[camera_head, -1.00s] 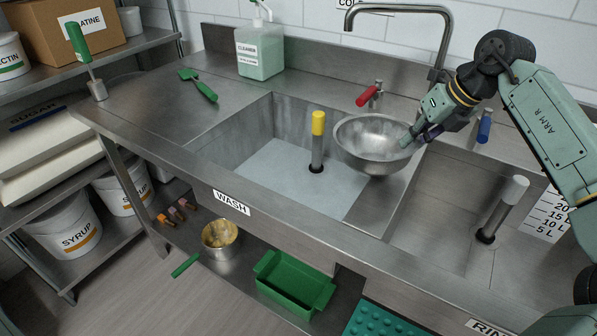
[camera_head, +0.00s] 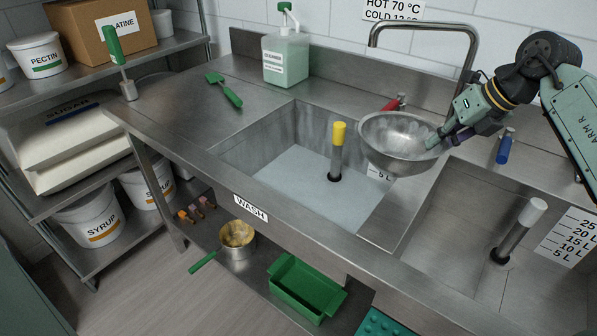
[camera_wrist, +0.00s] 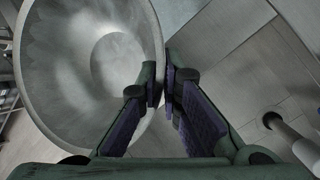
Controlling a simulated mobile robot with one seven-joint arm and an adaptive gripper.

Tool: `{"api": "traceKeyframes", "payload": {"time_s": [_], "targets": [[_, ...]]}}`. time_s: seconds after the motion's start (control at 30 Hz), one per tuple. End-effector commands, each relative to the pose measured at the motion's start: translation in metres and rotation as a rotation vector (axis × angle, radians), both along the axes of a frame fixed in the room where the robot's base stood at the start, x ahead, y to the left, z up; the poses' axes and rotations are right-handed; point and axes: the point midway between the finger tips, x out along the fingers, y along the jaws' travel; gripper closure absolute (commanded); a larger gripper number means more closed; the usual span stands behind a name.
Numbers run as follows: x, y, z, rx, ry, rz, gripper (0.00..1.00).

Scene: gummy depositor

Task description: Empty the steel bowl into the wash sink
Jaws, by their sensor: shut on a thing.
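The steel bowl (camera_head: 398,150) is held in the air over the right side of the wash sink (camera_head: 300,190), near the divider between the two basins. It is tilted somewhat, with its inside facing the camera. My gripper (camera_head: 437,140) is shut on the bowl's right rim. In the wrist view the bowl (camera_wrist: 75,70) fills the left side and my gripper's fingers (camera_wrist: 163,92) pinch its wall. I see no contents in the bowl. The wash sink has greyish water or a pale floor, and a yellow-topped standpipe (camera_head: 337,150) stands in it.
The rinse basin (camera_head: 470,235) with a white-topped standpipe (camera_head: 518,228) is to the right. A faucet (camera_head: 425,28) arches behind the bowl. Red (camera_head: 393,103) and blue (camera_head: 504,147) tap handles, a cleaner bottle (camera_head: 286,55) and a green brush (camera_head: 224,90) are on the counter.

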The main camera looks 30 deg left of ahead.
Motion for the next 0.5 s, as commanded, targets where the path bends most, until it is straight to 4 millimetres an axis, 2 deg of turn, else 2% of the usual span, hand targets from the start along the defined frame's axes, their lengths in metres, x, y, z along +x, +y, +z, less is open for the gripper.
{"api": "traceKeyframes", "payload": {"time_s": [0.5], "targets": [[-0.055,-0.028,-0.004,-0.001,-0.002,-0.001,1.00]]}}
